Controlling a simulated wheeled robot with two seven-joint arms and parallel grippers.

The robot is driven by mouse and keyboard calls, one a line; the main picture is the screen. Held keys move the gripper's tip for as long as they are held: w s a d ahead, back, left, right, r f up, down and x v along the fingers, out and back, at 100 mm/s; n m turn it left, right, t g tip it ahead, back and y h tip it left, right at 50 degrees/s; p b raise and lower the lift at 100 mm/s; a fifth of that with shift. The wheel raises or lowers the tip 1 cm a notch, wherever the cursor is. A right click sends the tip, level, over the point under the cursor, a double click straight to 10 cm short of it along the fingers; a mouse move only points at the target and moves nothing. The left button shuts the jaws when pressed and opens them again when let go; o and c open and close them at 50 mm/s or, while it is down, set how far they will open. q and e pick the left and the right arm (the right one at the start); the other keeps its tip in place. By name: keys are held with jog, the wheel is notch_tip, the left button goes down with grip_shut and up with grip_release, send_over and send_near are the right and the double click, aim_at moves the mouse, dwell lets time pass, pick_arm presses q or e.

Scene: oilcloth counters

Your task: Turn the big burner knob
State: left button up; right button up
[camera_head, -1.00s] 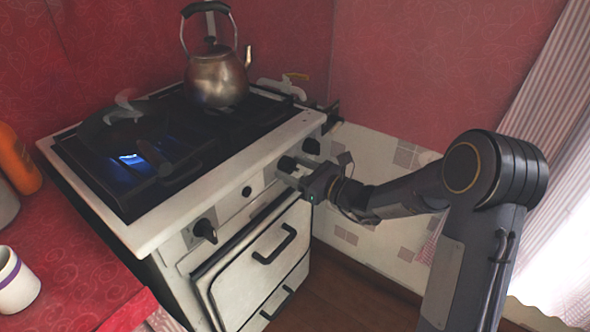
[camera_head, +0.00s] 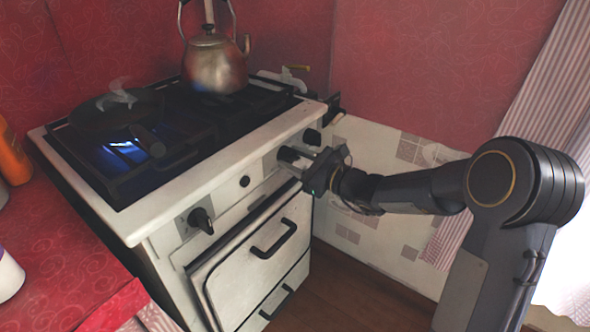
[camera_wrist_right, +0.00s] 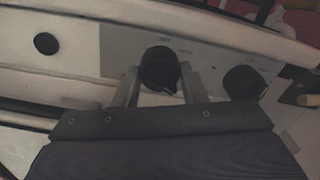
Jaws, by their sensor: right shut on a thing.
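The stove's front panel carries several black knobs. My right gripper (camera_head: 292,160) reaches the panel from the right and is shut on one dark round knob (camera_wrist_right: 159,68), with a finger on each side of it in the right wrist view. In the head view this knob (camera_head: 287,154) is partly covered by the fingers. A second knob (camera_head: 312,137) sits just right of it, and it also shows in the right wrist view (camera_wrist_right: 243,82). Another knob (camera_head: 201,221) is at the panel's left end. I cannot tell which burner each knob serves. My left gripper is out of view.
A metal kettle (camera_head: 215,68) stands at the back of the stove top. A dark pan (camera_head: 115,108) sits at the left, near a blue glow. The oven door handle (camera_head: 274,241) sticks out below the panel. A red counter (camera_head: 60,255) is at the left.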

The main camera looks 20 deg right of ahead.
jog(key=n+b, duration=0.4)
jog(key=b, duration=0.2)
jog(key=shift+f, duration=0.2)
jog(key=shift+r+n+b, duration=0.15)
jog(key=shift+n+b, duration=0.5)
jog(key=shift+n, duration=0.15)
jog(key=o, duration=1)
jog(key=shift+d, duration=0.1)
jog(key=p+v, duration=0.1)
jog(key=v, duration=0.6)
jog(key=shift+s+d, duration=0.2)
jog(key=shift+s, duration=0.15)
